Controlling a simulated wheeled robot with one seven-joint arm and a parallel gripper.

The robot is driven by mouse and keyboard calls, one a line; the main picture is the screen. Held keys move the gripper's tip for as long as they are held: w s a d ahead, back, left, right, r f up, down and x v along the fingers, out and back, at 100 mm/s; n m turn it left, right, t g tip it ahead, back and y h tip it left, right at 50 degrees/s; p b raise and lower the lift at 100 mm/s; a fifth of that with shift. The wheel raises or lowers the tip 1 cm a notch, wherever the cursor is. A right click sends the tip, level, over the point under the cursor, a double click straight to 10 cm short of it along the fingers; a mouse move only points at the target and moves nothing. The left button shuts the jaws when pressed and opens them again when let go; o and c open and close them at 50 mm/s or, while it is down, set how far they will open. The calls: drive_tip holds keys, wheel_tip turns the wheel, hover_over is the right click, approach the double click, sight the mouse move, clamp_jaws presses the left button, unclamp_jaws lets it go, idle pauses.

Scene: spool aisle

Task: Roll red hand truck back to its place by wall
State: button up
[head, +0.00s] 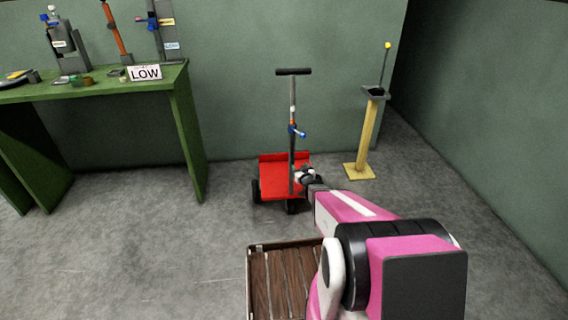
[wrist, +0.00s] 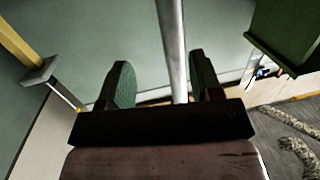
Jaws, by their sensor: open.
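The red hand truck (head: 269,180) stands upright on its dark wheels near the back wall. It has a red bed, a grey upright post (wrist: 171,45) and a black T-shaped handle (head: 293,72) on top. My gripper (head: 307,176) is low by the post, just above the bed, in the head view. In the wrist view my gripper (wrist: 163,72) has its two green-padded fingers apart. The post passes through the gap between them in the picture, closer to the right finger. I cannot tell whether either finger touches it.
A yellow post stand (head: 365,140) is right of the truck, near the corner. A green workbench (head: 186,120) with tools and a LOW sign (head: 145,73) is at left. A slatted wooden platform (head: 285,282) lies in front. Floor at left is clear. Rope-like coils (wrist: 298,150) show in the wrist view.

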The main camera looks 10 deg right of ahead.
sight(291, 157)
drive_tip(key=shift+t+y, duration=0.3)
drive_tip(key=shift+y, duration=0.1)
drive_tip(key=w+a, duration=0.1)
drive_tip(key=w, duration=0.2)
drive_tip(key=w+a, duration=0.1)
drive_tip(key=w, duration=0.2)
drive_tip(key=w+a, duration=0.1)
drive_tip(key=w, duration=0.3)
drive_tip(key=shift+a+f, duration=0.15)
clamp_jaws()
drive_tip(key=w, duration=2.1)
drive_tip(key=shift+w, duration=0.15)
